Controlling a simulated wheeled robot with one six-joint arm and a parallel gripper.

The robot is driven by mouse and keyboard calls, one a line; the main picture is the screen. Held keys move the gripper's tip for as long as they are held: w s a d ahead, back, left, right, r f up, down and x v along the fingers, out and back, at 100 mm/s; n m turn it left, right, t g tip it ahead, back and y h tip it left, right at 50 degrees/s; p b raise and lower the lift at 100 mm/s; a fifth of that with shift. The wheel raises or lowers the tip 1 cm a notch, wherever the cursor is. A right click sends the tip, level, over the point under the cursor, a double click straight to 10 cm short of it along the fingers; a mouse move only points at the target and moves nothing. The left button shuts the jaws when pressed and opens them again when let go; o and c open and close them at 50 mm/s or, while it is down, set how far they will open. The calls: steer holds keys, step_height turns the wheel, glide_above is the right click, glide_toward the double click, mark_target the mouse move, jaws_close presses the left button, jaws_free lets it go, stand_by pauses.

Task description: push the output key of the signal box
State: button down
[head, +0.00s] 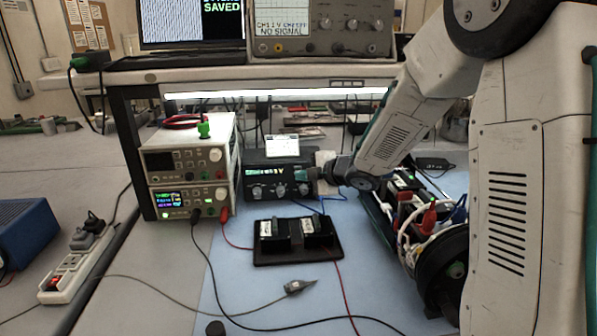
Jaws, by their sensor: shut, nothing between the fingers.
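The signal box appears to be the small black instrument (278,190) on the blue mat under the shelf. It has a lit green display and a row of knobs on its front. My gripper (312,174) is at the right end of its front face, with my arm reaching in from the right. The fingers are small and dark here; they are shut and hold nothing. The output key is too small to make out, and my gripper partly covers the right end of the box. I cannot tell whether the fingertips touch it.
Two stacked power supplies (190,170) stand left of the box. A black tray with two blocks (297,240) lies in front of it. An open cylinder with wiring (420,215) lies at right. Cables and a probe (298,286) cross the mat (240,290). The shelf (280,76) hangs above.

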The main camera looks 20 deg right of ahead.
steer(key=shift+w, duration=0.1)
stand_by(0.3)
steer(key=shift+w+d, duration=0.1)
steer(key=shift+w, duration=0.25)
steer(key=shift+w, duration=0.4)
stand_by(0.6)
steer(key=shift+s, duration=0.85)
steer(key=shift+s, duration=0.1)
steer(key=s, duration=0.2)
steer(key=s+a, duration=0.1)
steer(key=s, duration=0.2)
steer(key=shift+s+a, duration=0.2)
steer(key=shift+s, duration=0.15)
steer(key=shift+r, duration=0.1)
